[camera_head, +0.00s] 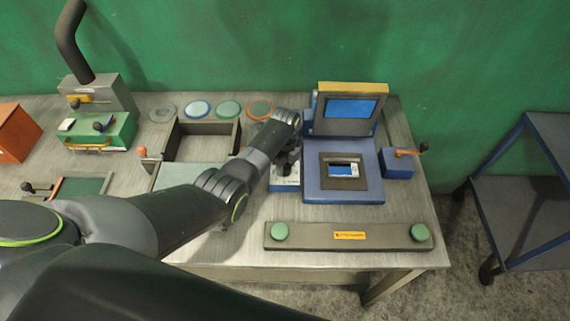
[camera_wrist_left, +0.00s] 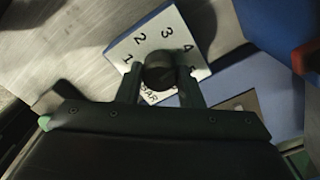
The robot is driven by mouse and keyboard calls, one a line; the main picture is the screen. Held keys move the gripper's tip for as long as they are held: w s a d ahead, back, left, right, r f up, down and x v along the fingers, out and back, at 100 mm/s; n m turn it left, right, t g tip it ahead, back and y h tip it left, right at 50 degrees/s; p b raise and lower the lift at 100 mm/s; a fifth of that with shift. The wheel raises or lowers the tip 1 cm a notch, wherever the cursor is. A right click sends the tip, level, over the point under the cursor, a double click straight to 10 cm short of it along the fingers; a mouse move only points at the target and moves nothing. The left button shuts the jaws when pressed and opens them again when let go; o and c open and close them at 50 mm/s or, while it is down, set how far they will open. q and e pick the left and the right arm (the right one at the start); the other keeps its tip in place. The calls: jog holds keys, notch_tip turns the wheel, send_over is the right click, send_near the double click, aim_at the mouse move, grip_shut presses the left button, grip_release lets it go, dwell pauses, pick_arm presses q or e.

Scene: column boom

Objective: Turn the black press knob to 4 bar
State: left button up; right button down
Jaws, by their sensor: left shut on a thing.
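The black press knob (camera_wrist_left: 158,70) stands on a white dial plate (camera_wrist_left: 127,44) with the numbers 1 to 4 readable around it, part of another number by the right finger, and BAR below. My left gripper (camera_wrist_left: 161,84) is shut on the knob, one finger on each side, in the left wrist view. The knob's pointer mark cannot be made out, so its setting is unclear. In the head view the dial plate (camera_head: 285,184) lies left of the blue press (camera_head: 314,190), and my left gripper (camera_head: 287,161) hides the knob. My right gripper is not in view.
The blue press with its screen (camera_head: 350,108) stands close right of the dial. A bar with two green buttons (camera_head: 350,236) lies in front. A metal tray (camera_head: 203,142) is left of the arm.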

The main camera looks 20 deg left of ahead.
aim_at(285, 165)
pick_arm(q)
jog(key=shift+w+r+m, duration=0.1)
jog(key=shift+m, duration=0.6)
jog(key=o, duration=1)
jog(key=shift+r, duration=0.6)
notch_tip(285, 165, up, 16)
jog(key=shift+b, duration=0.35)
